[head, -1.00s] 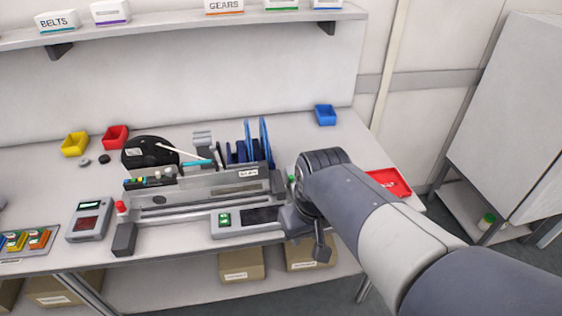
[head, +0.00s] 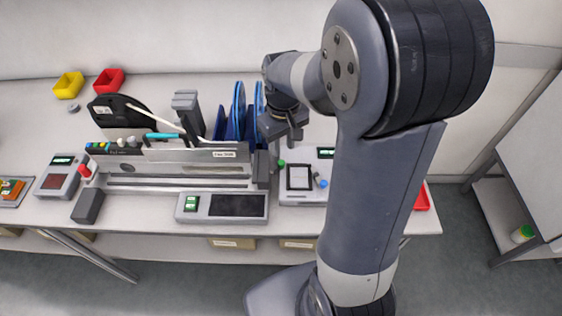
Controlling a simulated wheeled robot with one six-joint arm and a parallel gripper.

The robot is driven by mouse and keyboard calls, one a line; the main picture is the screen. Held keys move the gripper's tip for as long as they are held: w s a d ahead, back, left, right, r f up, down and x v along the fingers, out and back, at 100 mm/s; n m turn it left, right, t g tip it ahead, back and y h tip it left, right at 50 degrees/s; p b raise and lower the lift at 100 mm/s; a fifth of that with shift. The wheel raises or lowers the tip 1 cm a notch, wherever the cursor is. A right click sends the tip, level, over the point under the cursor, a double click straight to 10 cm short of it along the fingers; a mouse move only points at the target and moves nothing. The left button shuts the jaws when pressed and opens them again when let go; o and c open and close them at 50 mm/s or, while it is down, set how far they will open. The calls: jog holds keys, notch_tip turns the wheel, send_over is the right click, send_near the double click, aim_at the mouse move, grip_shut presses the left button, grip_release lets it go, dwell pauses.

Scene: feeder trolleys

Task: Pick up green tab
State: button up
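At the left edge of the bench, a pale tray (head: 27,200) of coloured tabs is cut off by the picture. An orange tab (head: 13,188) shows on it, with a sliver of green at the very edge; I cannot make out a whole green tab. My gripper (head: 290,136) hangs above the bench behind the small panel, far to the right of that tray. Its fingers are small and partly hidden, so I cannot tell whether they are open or shut. No held thing is visible.
A grey feeder machine (head: 180,156) fills the bench's middle, with a black reel (head: 118,112) and blue upright plates (head: 238,112) behind. A display box (head: 58,180) stands beside the tray. Yellow (head: 68,86) and red (head: 109,81) bins are at the back left.

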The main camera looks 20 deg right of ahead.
aim_at(281, 162)
jog(key=shift+a+f+p, duration=0.2)
jog(key=shift+f+p, duration=0.2)
jog(key=shift+f, duration=2.75)
jog(key=shift+w, duration=0.1)
grip_shut()
